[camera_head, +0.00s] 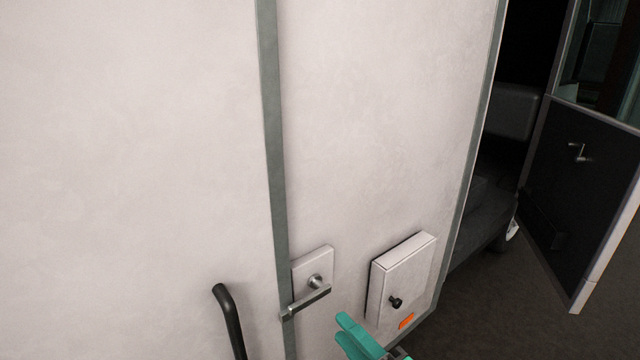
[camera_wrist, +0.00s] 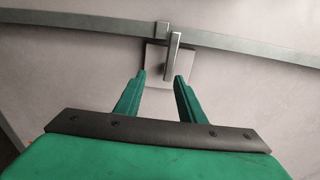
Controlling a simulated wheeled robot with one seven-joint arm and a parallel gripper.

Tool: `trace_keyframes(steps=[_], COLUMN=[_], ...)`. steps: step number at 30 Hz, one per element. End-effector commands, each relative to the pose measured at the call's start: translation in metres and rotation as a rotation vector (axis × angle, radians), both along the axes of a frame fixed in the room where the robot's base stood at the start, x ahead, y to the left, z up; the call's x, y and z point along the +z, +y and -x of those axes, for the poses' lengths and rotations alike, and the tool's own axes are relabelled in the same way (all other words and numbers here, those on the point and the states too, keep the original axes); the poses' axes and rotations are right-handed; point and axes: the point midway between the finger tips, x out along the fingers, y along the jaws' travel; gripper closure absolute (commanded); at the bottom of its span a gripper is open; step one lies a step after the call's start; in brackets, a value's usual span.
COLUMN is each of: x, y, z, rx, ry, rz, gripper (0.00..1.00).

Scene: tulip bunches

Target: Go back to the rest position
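My gripper (camera_wrist: 157,78) is green and open in the wrist view, with nothing between its fingers. Its fingertips point at the metal door handle (camera_wrist: 172,58) on its square plate, and a gap to the handle seems to remain. In the head view my gripper (camera_head: 358,336) shows only in part at the bottom edge, just below and right of the door handle (camera_head: 308,300). The handle sits on a white wall panel (camera_head: 380,110), beside a grey vertical strip.
A small white box (camera_head: 402,275) with a black knob juts from the panel. A black curved bar (camera_head: 229,318) is at the lower left. At the right, an open dark door (camera_head: 580,180) stands out over dark floor (camera_head: 510,310).

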Motion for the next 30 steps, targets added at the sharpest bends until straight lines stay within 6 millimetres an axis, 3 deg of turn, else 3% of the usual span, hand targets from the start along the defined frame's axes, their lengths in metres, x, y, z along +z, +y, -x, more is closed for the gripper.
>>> trace_keyframes(steps=[8,15,24,30], x=[-0.095,-0.167,-0.228,-0.247], y=[0.005,0.006,0.01,0.017], z=[0.011,0.046,0.117,0.173], rx=[-0.194,-0.337,-0.434,-0.445], ry=[0.047,0.074,0.072,0.038], rz=[0.116,0.311,0.638,0.883], gripper=[0.64,0.64,0.64,0.64])
